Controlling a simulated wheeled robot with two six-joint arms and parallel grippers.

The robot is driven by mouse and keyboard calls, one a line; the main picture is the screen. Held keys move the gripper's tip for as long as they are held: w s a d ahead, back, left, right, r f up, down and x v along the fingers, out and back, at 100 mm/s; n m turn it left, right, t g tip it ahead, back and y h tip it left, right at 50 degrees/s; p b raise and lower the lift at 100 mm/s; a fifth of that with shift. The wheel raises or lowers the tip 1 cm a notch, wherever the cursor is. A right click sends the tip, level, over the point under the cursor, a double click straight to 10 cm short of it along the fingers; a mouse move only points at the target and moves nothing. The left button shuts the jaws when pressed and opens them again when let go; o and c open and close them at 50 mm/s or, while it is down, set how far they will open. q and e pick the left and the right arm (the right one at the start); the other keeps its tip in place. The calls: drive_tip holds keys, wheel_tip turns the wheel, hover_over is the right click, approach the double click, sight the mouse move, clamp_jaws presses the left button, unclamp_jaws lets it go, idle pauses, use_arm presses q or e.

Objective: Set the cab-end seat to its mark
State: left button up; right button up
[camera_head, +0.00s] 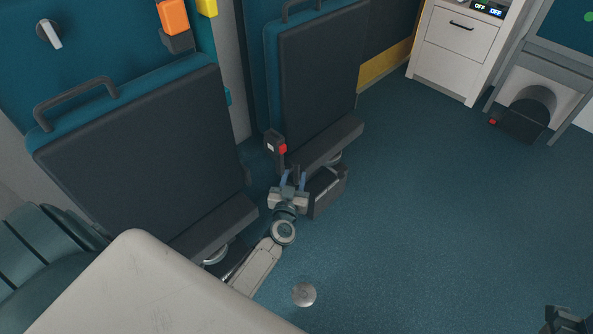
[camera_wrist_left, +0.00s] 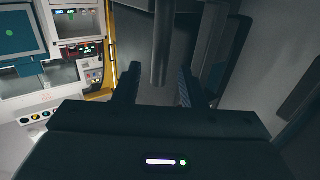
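Two seats with dark grey backs and teal edges stand along the wall: a nearer one (camera_head: 130,150) at the left and a farther one (camera_head: 318,75) at top centre. I cannot tell which is the cab-end seat, and no mark can be made out. My left gripper (camera_head: 293,180) is low in front of the farther seat's folded cushion, near an upright dark piece with a red button (camera_head: 276,148). In the left wrist view its fingers (camera_wrist_left: 158,75) are apart, with a dark grey post (camera_wrist_left: 158,40) showing between them and gaps on both sides. Contact is unclear.
A dark box-shaped base (camera_head: 327,193) is right beside my left gripper. A round metal disc (camera_head: 304,294) lies on the floor. A white cabinet (camera_head: 455,55) stands at the back. A dark part at the bottom right corner may be my right gripper.

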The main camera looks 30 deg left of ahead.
sight(296, 171)
use_arm(q)
drive_tip(key=shift+b+x, duration=0.3)
drive_tip(key=shift+x, duration=1.75)
clamp_jaws()
